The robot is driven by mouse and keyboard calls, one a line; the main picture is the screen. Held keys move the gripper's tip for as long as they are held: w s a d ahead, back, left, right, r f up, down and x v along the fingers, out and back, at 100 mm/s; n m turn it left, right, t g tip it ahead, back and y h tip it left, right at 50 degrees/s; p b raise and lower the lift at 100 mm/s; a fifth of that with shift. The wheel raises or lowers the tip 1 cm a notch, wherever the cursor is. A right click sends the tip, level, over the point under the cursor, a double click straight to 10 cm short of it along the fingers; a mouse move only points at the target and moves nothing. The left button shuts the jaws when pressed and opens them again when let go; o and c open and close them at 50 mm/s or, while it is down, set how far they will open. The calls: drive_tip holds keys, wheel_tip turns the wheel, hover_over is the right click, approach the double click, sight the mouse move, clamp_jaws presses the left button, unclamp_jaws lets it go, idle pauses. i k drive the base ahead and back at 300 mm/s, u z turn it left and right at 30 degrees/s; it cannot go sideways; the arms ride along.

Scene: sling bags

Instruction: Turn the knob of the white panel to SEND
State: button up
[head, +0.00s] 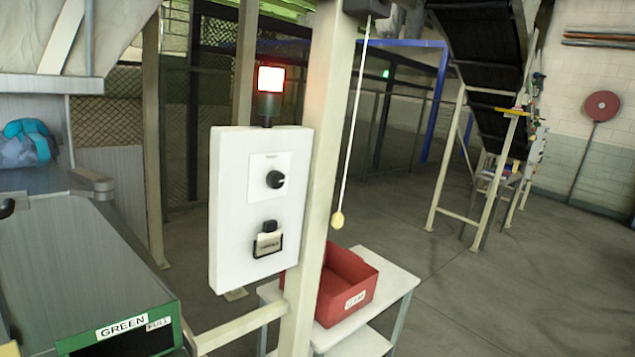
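The white panel (229,221) is mounted on a cream post left of the picture's middle, in the head view. Its black round knob (275,179) sits on a pale label plate in the upper half; the lettering is too small to read, so I cannot tell the knob's setting. Below the knob is a black fitting with a small labelled tag (268,243). A lamp (271,79) on top of the panel glows red and white. My gripper is not in view.
A red bin (345,287) stands on a pale table (398,283) right of the post. A cord with a yellowish knob (337,220) hangs beside the post. A grey chute with a green edge labelled GREEN (122,326) fills the lower left. Open floor lies to the right.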

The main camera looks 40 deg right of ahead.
sight(275, 180)
drive_tip(key=z, duration=2.95)
drive_tip(key=k, duration=1.3)
drive_tip(key=u, duration=1.85)
drive_tip(key=i, duration=1)
drive_tip(key=z, duration=0.05)
